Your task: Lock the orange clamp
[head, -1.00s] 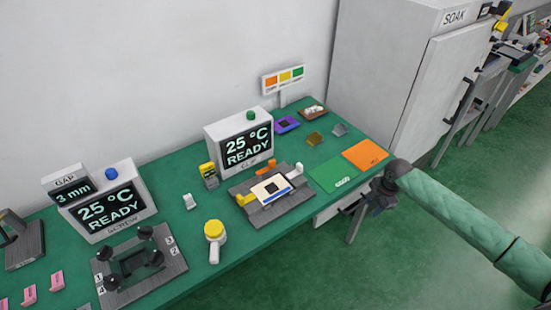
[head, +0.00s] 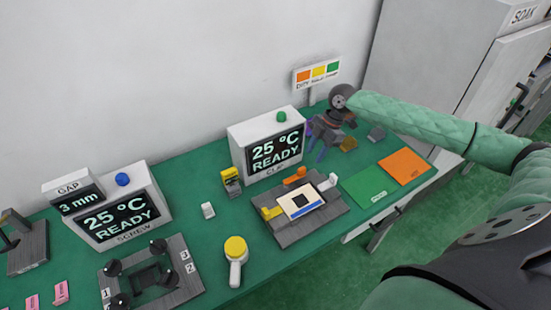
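The orange clamp (head: 295,176) stands at the back edge of a grey fixture plate (head: 318,227), just in front of the CLAP display. Its lever is small in view, and I cannot tell whether it is raised or down. A white board (head: 313,207) with a dark square lies on the plate. A yellow clamp (head: 271,213) is at its left and a white clamp (head: 329,182) at its right. My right gripper (head: 315,152) is above the back of the table, right of the display and apart from the orange clamp. Its fingers look spread and empty. My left gripper is out of view.
The CLAP display (head: 275,153) stands close behind the fixture. A yellow-black item (head: 231,181) and a yellow-topped tool (head: 236,250) are to the left. Green (head: 369,192) and orange (head: 405,166) mats lie right. My gripper partly hides a purple item.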

